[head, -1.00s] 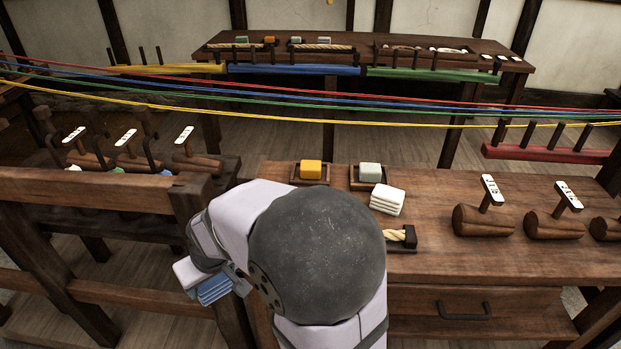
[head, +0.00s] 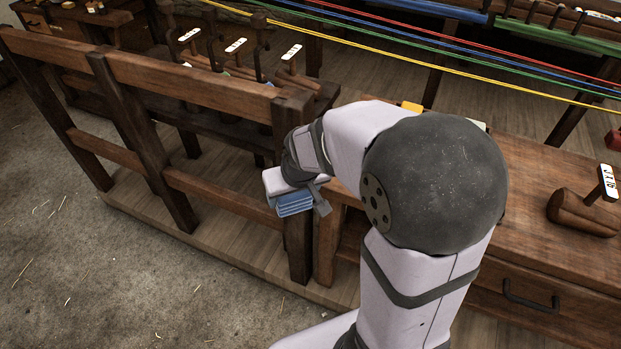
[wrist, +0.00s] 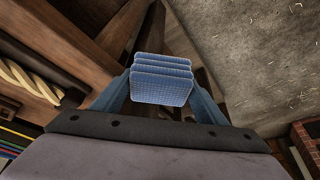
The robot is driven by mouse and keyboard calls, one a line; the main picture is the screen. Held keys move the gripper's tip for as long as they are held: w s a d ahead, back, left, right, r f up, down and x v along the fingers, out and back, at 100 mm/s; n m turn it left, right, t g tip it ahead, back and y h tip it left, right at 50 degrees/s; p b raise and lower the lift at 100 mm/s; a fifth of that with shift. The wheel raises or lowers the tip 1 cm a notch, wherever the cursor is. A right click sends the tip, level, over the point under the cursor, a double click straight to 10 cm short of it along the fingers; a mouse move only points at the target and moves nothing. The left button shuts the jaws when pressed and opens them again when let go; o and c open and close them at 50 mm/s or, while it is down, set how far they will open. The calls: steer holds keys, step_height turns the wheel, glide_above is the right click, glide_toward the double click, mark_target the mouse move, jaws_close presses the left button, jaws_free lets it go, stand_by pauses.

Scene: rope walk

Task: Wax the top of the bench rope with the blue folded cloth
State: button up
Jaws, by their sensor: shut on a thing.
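The blue folded cloth (head: 294,203) is held in my gripper (head: 296,207), out past the left end of the bench and beside the wooden rail post. In the wrist view the cloth (wrist: 162,80) sits between both fingers of my gripper (wrist: 162,85), its folded layers showing. Part of a thick pale twisted rope (wrist: 25,82) shows at the left of the wrist view, apart from the cloth. In the head view my arm hides the bench's near left part, and the bench rope is not visible there.
A wooden rail fence (head: 190,82) stands left of my gripper. The bench (head: 540,165) carries a labelled wooden mallet (head: 585,212) at right. A yellow block (head: 411,107) shows behind my arm. Coloured strands (head: 450,50) stretch across the back. The floor (head: 110,270) at left is clear.

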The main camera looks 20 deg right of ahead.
mark_target(299, 194)
steer(key=shift+s, duration=0.15)
stand_by(0.3)
steer(key=shift+s+n, duration=0.3)
steer(key=shift+s, duration=0.05)
steer(key=shift+n+y, duration=0.3)
steer(key=shift+n, duration=0.2)
steer(key=v, duration=0.2)
steer(key=d+v, duration=0.1)
steer(key=v, duration=0.1)
steer(key=shift+r, duration=0.15)
steer(key=d+r+m, duration=0.2)
steer(key=d+r, duration=0.4)
steer(key=r, duration=0.1)
steer(key=w+d+r+p, duration=0.7)
steer(key=w+d+p, duration=0.2)
steer(key=w+d, duration=0.25)
steer(key=w+d+p, duration=0.8)
steer(key=d, duration=0.3)
steer(key=s+d+f+p, duration=0.1)
steer(key=d+f+p, duration=0.3)
steer(key=d+p, duration=0.5)
steer(key=shift+s+d, duration=0.35)
steer(key=shift+d, duration=1)
steer(key=shift+f, duration=0.1)
